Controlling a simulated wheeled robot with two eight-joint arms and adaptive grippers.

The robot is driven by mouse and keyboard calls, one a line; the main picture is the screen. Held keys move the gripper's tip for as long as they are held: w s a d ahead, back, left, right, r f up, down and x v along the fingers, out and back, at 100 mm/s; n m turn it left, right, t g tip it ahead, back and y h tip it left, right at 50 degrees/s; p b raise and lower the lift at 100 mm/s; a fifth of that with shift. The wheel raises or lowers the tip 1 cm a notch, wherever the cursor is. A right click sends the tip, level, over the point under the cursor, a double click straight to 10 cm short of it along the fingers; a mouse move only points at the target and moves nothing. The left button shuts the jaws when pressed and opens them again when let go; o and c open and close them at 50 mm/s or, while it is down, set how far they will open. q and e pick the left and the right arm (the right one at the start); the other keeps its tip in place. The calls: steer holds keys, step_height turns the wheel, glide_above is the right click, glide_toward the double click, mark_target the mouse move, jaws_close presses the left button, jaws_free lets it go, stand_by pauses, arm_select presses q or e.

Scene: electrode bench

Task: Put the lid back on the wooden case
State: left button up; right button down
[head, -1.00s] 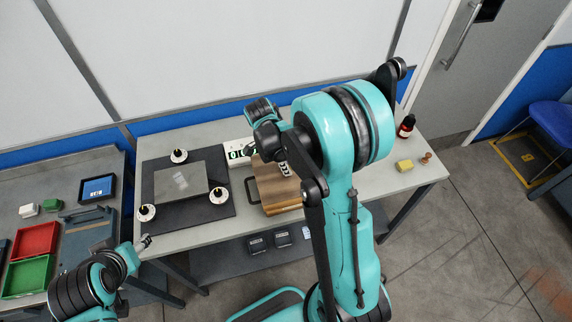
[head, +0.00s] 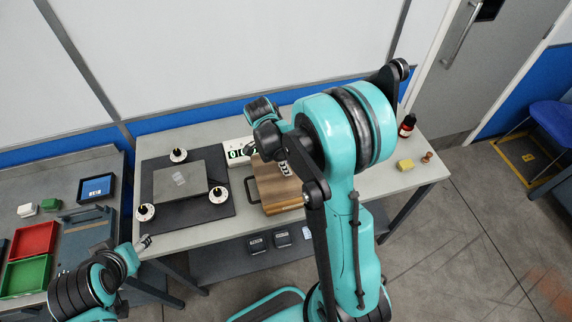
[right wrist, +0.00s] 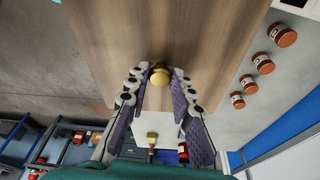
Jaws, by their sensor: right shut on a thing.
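The wooden lid (right wrist: 115,45) fills much of the right wrist view, with a round brass knob (right wrist: 160,74) on it. My right gripper (right wrist: 160,82) is shut on this knob. In the head view, my right gripper (head: 286,170) is over the wooden case (head: 284,210), partly hidden by my right arm. The lid's brown top (head: 280,192) shows above the case's paler front. I cannot tell whether the lid is fully seated or slightly above it. My left gripper (head: 144,243) is near the bench's front left edge, away from the case; its jaws are too small to read.
A dark mat (head: 165,221) left of the case holds a grey slab (head: 180,182) and several white round pieces. A yellow block (head: 405,165) and a dark red bottle (head: 407,126) are at the right.

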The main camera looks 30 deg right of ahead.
steer(key=shift+c, duration=0.2)
jaws_free()
stand_by(0.4)
steer(key=shift+r, duration=0.1)
stand_by(0.4)
steer(key=shift+r+p, duration=2.4)
steer(key=shift+r, duration=1.05)
jaws_close()
steer(key=shift+f, duration=0.25)
